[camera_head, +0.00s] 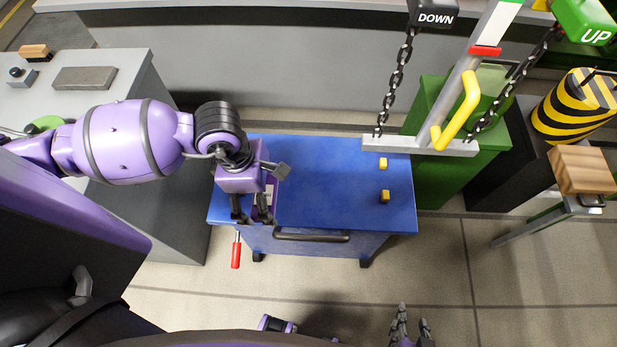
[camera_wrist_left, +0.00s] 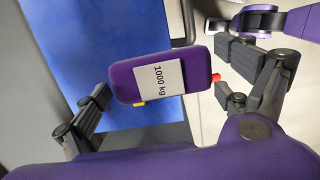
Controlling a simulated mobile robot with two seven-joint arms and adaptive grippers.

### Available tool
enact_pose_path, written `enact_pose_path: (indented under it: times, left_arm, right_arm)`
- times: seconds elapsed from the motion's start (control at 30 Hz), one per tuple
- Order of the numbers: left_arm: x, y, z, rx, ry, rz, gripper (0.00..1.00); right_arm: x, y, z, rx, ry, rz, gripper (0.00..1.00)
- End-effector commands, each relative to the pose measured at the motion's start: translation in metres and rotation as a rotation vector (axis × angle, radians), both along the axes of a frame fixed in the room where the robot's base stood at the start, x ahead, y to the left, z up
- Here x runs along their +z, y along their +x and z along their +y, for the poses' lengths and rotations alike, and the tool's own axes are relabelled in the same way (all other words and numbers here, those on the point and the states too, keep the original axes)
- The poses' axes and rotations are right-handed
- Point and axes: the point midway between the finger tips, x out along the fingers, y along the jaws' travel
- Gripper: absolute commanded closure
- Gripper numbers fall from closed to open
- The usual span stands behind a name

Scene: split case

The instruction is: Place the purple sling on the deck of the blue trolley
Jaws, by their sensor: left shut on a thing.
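The purple sling (camera_wrist_left: 128,82) is a rounded block with a white "1000 kg" label in the left wrist view. In the head view the gripper is at the left front part of the blue trolley (camera_head: 325,180), and the sling is mostly hidden. I cannot tell whether the sling touches the deck, whose blue top also shows in the left wrist view (camera_wrist_left: 90,40). My right gripper (camera_head: 412,325) is low at the bottom edge of the head view, fingers apart, away from the trolley.
Two small yellow blocks (camera_head: 384,196) are on the deck's right side. A grey bench (camera_head: 130,95) stands left. A red handle (camera_head: 236,250) is at the trolley's front.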

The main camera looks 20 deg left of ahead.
Motion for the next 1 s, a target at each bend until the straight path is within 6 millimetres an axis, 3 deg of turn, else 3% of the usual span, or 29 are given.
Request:
enact_pose_path:
  times: [0.3, 0.43, 0.77, 1.0]
  left_arm:
    - [-0.033, 0.074, -0.033, -0.002, -0.003, -0.002, 0.39]
    - [-0.061, 0.090, -0.040, -0.002, -0.002, 0.002, 0.39]
    - [-0.091, 0.113, -0.049, -0.004, -0.001, 0.001, 0.39]
    - [-0.121, 0.114, -0.049, -0.004, -0.001, 0.000, 0.39]
  right_arm:
    - [0.004, 0.001, -0.001, -0.001, -0.001, -0.001, 0.64]
    - [-0.001, -0.006, -0.002, 0.000, -0.002, 0.012, 0.64]
    - [-0.006, -0.012, -0.002, 0.000, -0.003, 0.025, 0.64]
    - [-0.008, -0.012, -0.002, 0.001, -0.003, 0.027, 0.64]
